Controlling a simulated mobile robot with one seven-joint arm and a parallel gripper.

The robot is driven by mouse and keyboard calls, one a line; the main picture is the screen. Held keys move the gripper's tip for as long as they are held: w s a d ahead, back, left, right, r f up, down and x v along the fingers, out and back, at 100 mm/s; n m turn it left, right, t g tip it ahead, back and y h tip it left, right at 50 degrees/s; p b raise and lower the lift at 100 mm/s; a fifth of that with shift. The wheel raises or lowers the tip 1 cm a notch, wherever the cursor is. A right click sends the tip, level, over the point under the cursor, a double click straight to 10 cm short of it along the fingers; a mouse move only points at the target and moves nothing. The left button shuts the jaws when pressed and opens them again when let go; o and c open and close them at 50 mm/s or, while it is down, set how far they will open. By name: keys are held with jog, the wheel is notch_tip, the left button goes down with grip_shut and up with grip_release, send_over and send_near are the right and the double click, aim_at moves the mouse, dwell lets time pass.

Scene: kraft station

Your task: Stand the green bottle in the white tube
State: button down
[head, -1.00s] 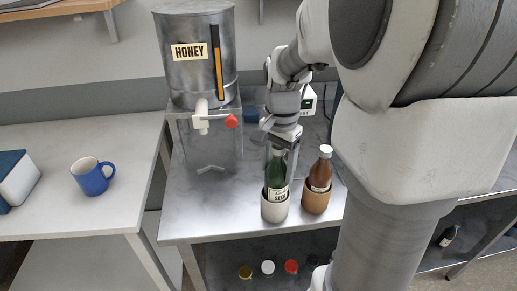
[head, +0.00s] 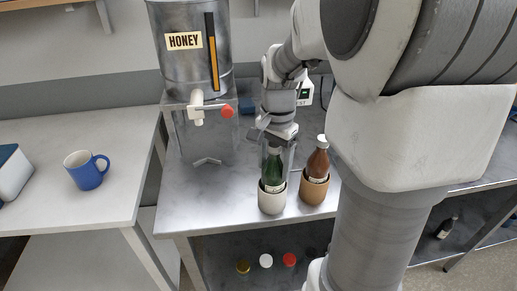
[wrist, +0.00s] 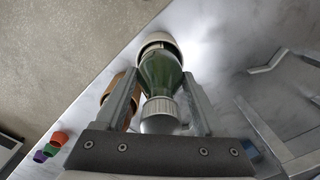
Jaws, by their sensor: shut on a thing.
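The green bottle (head: 273,168) stands upright inside the white tube (head: 271,201) near the front edge of the steel table. Its lower part is hidden by the tube wall. My gripper (head: 277,150) comes down from above and is shut on the bottle's upper part. In the wrist view the bottle (wrist: 160,75) lies between the two fingers (wrist: 163,98), with its silver cap toward me and its far end inside the tube's rim (wrist: 157,37).
A brown bottle (head: 318,161) stands in a tan tube (head: 313,190) just right of the white one. A honey tank (head: 190,70) on a stand with a red-handled tap is behind left. A blue mug (head: 86,170) is on the left table. Several coloured caps (head: 266,261) lie below.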

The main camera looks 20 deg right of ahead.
aim_at(275, 153)
grip_release()
jog(key=shift+r, duration=0.2)
dwell(0.7)
jog(key=shift+r+p, duration=1.25)
jog(key=shift+r, duration=0.05)
jog(key=shift+r, duration=0.2)
notch_tip(275, 153, up, 6)
jog(key=p, duration=0.5)
jog(key=shift+f, duration=0.1)
